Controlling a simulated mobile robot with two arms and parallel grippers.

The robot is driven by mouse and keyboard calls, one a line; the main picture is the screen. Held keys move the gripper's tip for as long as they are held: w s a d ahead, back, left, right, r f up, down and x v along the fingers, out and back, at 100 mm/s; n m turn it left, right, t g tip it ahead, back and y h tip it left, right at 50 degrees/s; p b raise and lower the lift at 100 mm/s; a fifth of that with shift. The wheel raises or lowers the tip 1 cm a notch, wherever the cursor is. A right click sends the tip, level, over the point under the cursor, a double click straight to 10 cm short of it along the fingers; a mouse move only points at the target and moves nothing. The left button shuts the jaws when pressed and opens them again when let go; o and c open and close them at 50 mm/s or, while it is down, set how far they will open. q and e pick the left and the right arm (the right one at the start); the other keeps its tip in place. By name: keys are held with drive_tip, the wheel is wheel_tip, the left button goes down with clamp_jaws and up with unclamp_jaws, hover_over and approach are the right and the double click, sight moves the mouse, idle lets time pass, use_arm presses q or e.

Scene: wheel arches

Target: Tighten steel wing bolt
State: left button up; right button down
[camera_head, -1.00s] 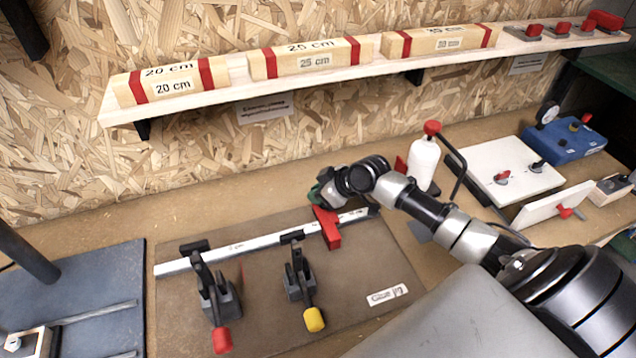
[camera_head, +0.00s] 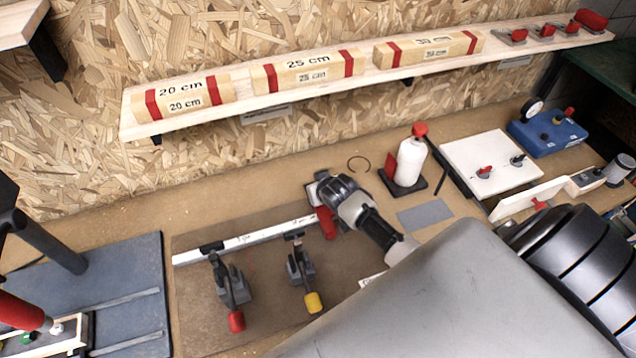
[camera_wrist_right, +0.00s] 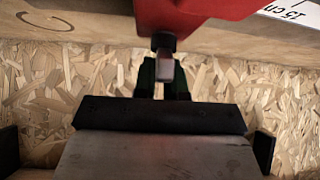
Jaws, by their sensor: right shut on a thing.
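A white rail (camera_head: 250,240) with a red stop block (camera_head: 327,222) near its right end lies on the brown board. The red block also shows large at the top of the right wrist view (camera_wrist_right: 195,10). A small steel-grey wing bolt (camera_wrist_right: 164,67) sticks out below it. My right gripper (camera_wrist_right: 163,76) is shut on this bolt, with a dark finger on either side. In the head view my right wrist hides most of the gripper and the bolt. How tight the bolt sits cannot be told. My left gripper is not in view.
Two toggle clamps, one with a red tip (camera_head: 236,320) and one with a yellow tip (camera_head: 314,302), stand in front of the rail. A white bottle (camera_head: 410,160) stands right of my wrist. A shelf (camera_head: 250,110) with marked wooden blocks hangs behind.

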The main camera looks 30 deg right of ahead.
drive_tip(key=shift+w+d+r, duration=0.1)
drive_tip(key=shift+w+r, duration=0.1)
drive_tip(key=shift+r, duration=0.15)
drive_tip(key=c, duration=1.4)
unclamp_jaws()
drive_tip(key=shift+o, duration=1.1)
drive_tip(key=shift+s, duration=0.1)
drive_tip(key=shift+f, duration=0.15)
drive_tip(key=shift+s, duration=0.1)
drive_tip(key=b+v, duration=0.1)
drive_tip(key=v, duration=0.9)
drive_tip(key=shift+s+a+r, duration=0.2)
drive_tip(key=shift+s+r, duration=0.05)
drive_tip(key=shift+r, duration=0.05)
drive_tip(key=shift+f, duration=0.1)
